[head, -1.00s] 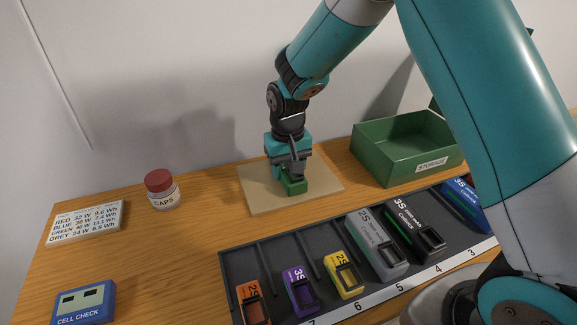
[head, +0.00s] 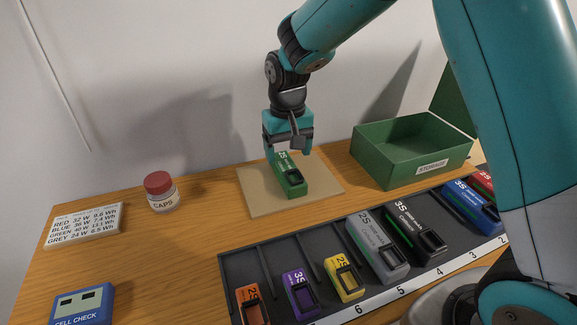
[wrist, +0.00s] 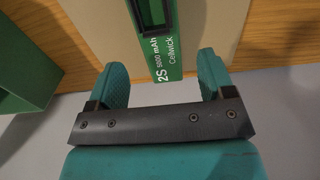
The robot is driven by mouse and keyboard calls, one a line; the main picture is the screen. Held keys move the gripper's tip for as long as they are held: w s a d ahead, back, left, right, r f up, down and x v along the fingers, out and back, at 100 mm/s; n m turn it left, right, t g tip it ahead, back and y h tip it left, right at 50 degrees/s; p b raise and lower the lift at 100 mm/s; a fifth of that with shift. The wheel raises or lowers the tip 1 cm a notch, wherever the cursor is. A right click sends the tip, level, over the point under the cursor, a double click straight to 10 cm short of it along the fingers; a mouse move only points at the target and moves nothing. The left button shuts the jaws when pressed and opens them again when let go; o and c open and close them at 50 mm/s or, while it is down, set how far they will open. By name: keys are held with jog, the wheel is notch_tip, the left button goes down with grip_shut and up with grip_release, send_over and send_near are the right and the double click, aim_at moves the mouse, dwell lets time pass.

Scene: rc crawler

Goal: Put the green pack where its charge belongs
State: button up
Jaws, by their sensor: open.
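The green pack (head: 290,178) lies on a tan board (head: 255,200) near the back of the table. It shows "2S 5000 mAh Cellwick" in the wrist view (wrist: 166,60). My gripper (head: 290,150) is just above and behind the pack, open. In the wrist view my open fingers (wrist: 165,80) stand on either side of the pack's labelled end, apart from it. A sign (head: 86,224) at the left lists RED, BLUE, GREEN and GREY with W and Wh figures. A blue CELL CHECK device (head: 85,304) stands at the front left, its two panels showing no readable text.
A dark rack (head: 235,262) with numbered slots holds orange, purple, yellow, grey, black, blue and red packs. A green STORAGE box (head: 400,165) stands at the back right, empty where visible. A CAPS jar (head: 161,193) stands at the left. The table between is clear.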

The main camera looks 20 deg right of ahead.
aim_at(288, 168)
notch_tip(288, 168, up, 6)
jog(key=s+a+r+n+y, duration=0.25)
jog(key=s+r, duration=0.25)
jog(key=s, duration=0.6)
jog(key=s+a+n+y, duration=0.1)
jog(key=s+n, duration=0.3)
jog(key=s, duration=1.2)
jog(key=shift+s+a+r+y, duration=0.25)
jog(key=shift+a+r+y, duration=0.05)
jog(key=shift+a+y, duration=0.1)
jog(key=shift+n, duration=0.25)
